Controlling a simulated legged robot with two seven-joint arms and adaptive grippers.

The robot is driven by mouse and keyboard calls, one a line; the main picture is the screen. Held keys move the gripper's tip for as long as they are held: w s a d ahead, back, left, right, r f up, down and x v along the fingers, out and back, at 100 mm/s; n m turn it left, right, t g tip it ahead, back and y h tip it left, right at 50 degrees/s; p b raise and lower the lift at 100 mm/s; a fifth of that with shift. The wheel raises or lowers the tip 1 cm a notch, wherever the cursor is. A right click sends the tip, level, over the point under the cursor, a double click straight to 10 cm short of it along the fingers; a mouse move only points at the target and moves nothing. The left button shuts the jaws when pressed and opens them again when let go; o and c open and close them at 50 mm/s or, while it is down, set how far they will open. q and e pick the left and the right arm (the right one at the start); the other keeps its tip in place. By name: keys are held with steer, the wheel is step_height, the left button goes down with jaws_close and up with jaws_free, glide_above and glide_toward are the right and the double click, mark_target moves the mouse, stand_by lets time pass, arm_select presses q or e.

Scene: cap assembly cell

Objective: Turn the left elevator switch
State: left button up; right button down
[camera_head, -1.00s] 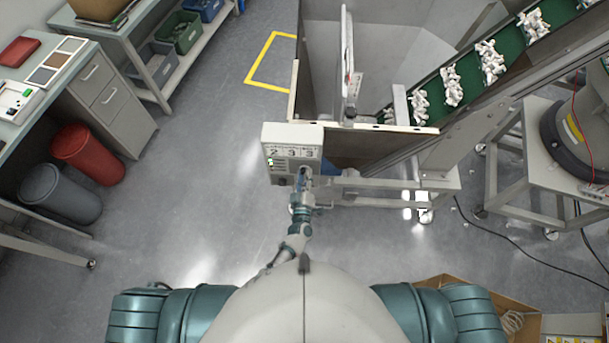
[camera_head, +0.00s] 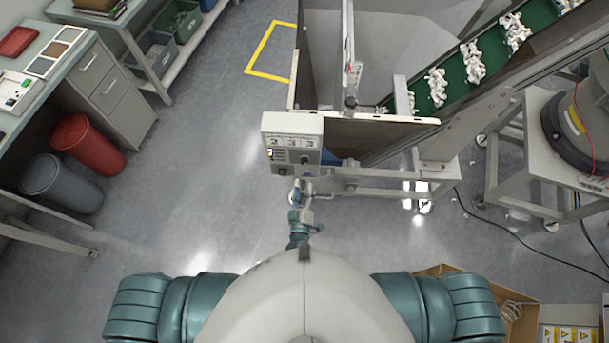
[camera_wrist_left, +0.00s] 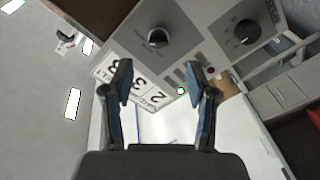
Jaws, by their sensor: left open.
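The grey control box (camera_head: 291,130) with a number display and dark knobs hangs at the front left corner of the metal hopper. In the left wrist view the box face appears upside down, with one knob (camera_wrist_left: 158,37) just beyond my fingertips and a second knob (camera_wrist_left: 245,30) to the right. Labels are too small to tell which is the left elevator switch. My left gripper (camera_head: 301,188) is just below and in front of the box; in the wrist view its fingers (camera_wrist_left: 160,80) are spread, with nothing between them. My right gripper is not in view.
The hopper (camera_head: 365,130) and green conveyor (camera_head: 455,75) with white parts rise to the right. A wheeled stand (camera_head: 520,140) is at the right, with cables on the floor. A cardboard box (camera_head: 520,290) lies at lower right. Bins and a bench stand left; floor between is clear.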

arm_select(q)
steer(key=s, duration=0.2)
steer(key=shift+s, duration=0.35)
steer(key=s+a+f+m+g+h, duration=0.1)
steer(key=s+a+f+m+g, duration=0.3)
steer(key=f, duration=0.5)
steer(key=s+a+f+m+g, duration=0.1)
steer(key=s+f+g, duration=0.1)
steer(key=s+f, duration=0.45)
steer(key=s+a+f+m+g+h, duration=0.1)
steer(key=s+a+f+m+g, duration=0.2)
steer(key=f, duration=0.7)
steer(key=s+a+f+m+g+y, duration=0.1)
steer(key=s+a+f+g, duration=0.3)
steer(key=s+a, duration=0.4)
steer(key=s+a+f+m+g+y, duration=0.1)
steer(key=s+a+f+g, duration=0.3)
steer(key=s, duration=0.9)
steer(key=a+f+y, duration=0.1)
steer(key=a+f, duration=0.2)
steer(key=a, duration=0.1)
steer(key=shift+f, duration=0.1)
stand_by(2.3)
